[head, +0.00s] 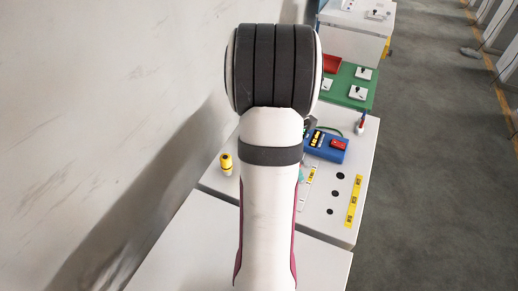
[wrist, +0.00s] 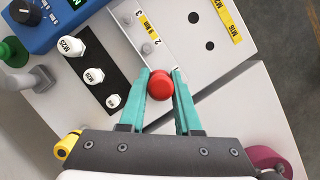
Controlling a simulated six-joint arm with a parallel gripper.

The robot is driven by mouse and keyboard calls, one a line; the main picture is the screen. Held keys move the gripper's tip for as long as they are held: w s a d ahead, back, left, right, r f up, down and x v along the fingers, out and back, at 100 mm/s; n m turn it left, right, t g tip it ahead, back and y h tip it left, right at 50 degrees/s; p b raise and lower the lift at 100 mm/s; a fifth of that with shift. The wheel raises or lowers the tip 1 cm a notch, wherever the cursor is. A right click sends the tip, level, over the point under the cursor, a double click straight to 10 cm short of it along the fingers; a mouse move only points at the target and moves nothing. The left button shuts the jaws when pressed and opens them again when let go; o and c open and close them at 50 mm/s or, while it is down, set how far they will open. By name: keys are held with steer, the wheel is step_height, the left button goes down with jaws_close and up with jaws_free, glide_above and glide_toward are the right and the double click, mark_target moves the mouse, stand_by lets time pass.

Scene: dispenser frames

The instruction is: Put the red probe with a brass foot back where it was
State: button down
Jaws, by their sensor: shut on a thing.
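My gripper (wrist: 160,88) is shut on the red probe (wrist: 160,84), with its round red top between the two teal fingertips in the wrist view. The probe's lower part and brass foot are hidden under the top. It is beside the end of a narrow light plate (wrist: 147,35) marked 1, 2 and 3 with a yellow label, near the 1. I cannot tell whether the foot touches anything. In the head view my arm hides the gripper and the probe.
A black strip with several white caps (wrist: 94,75) lies left of the plate. The blue box (head: 328,145) stands behind it. A holed panel with a yellow strip (head: 354,201) is at right. A yellow cylinder (head: 227,165) stands at left; a red-topped item (head: 361,124) stands at the far right edge.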

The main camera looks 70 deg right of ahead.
steer(key=w+d+r+n+t+h, duration=0.1)
steer(key=w+d+r+n+t, duration=0.2)
steer(key=w+d+n, duration=0.45)
steer(key=w+f, duration=0.2)
steer(key=w, duration=0.2)
steer(key=w+a+f, duration=0.1)
steer(key=w+f, duration=0.1)
steer(key=w, duration=0.2)
steer(key=w+f, duration=0.2)
steer(key=w, duration=0.2)
steer(key=shift+w+a+f, duration=0.1)
steer(key=shift+w+a, duration=0.15)
steer(key=f, duration=0.4)
steer(key=shift+w, duration=0.35)
steer(key=shift+f, duration=0.2)
steer(key=c, duration=0.6)
jaws_free()
steer(key=shift+f, duration=0.15)
